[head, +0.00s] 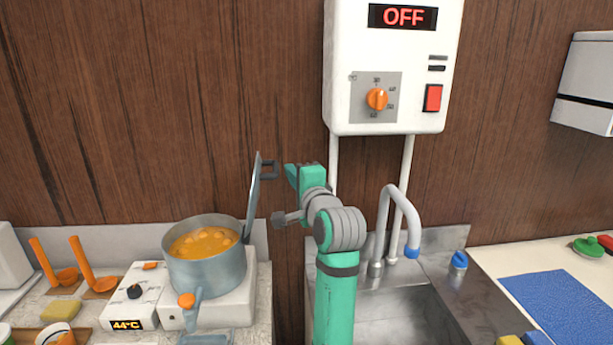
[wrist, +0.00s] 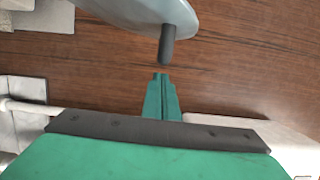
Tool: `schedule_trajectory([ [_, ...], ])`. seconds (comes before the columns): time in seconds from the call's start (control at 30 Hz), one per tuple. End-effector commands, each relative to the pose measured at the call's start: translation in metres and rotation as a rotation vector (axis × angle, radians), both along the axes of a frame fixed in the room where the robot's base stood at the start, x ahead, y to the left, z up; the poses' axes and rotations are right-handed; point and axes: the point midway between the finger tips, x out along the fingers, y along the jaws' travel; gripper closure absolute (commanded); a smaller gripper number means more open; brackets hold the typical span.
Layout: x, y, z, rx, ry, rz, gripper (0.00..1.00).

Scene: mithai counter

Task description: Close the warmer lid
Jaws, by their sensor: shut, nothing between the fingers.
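The warmer (head: 203,271) is a grey pot with orange contents on a white base at lower left in the head view. Its grey lid (head: 253,200) is open, standing nearly upright at the pot's right rim. A dark lid handle (head: 269,166) sticks out to the right near the lid's top. My teal gripper (head: 289,172) is just right of the handle, shut and empty. In the wrist view, the shut fingertips (wrist: 161,77) are just below the handle (wrist: 167,46), with a small gap in the picture, and the lid's face (wrist: 140,12) is above.
A white wall box (head: 395,65) reading OFF hangs above right, with pipes below. A sink (head: 395,315) and tap (head: 389,225) stand right of my arm. A white unit reading 44°C (head: 137,295) and orange ladles (head: 80,262) are left of the pot.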

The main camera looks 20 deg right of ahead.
Motion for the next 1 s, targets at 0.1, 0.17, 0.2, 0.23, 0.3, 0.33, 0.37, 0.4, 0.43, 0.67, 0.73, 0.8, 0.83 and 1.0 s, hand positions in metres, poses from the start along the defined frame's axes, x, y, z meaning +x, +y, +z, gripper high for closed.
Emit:
schedule_trajectory([
  [0.1, 0.002, 0.007, 0.000, 0.000, 0.000, 0.001, 1.00],
  [0.17, 0.002, 0.008, 0.000, 0.000, 0.000, 0.000, 1.00],
  [0.2, 0.002, 0.008, 0.000, 0.001, 0.000, -0.001, 1.00],
  [0.23, 0.002, 0.008, 0.000, 0.001, 0.000, -0.001, 1.00],
  [0.3, 0.002, 0.007, 0.000, 0.001, 0.000, -0.002, 1.00],
  [0.33, 0.002, 0.007, 0.000, 0.001, 0.000, -0.002, 1.00],
  [0.37, 0.002, 0.007, 0.000, 0.001, 0.000, -0.002, 1.00],
  [0.4, 0.002, 0.007, 0.000, 0.001, 0.000, -0.001, 1.00],
  [0.43, 0.002, 0.007, 0.000, 0.001, 0.000, -0.001, 1.00],
  [0.67, 0.001, 0.007, 0.003, -0.019, 0.004, -0.007, 1.00],
  [0.73, 0.002, 0.009, 0.006, -0.038, 0.009, -0.008, 1.00],
  [0.8, 0.003, 0.014, 0.010, -0.066, 0.016, -0.008, 1.00],
  [0.83, 0.004, 0.017, 0.012, -0.082, 0.020, -0.008, 1.00],
  [1.0, 0.012, 0.044, 0.023, -0.193, 0.052, -0.002, 1.00],
])
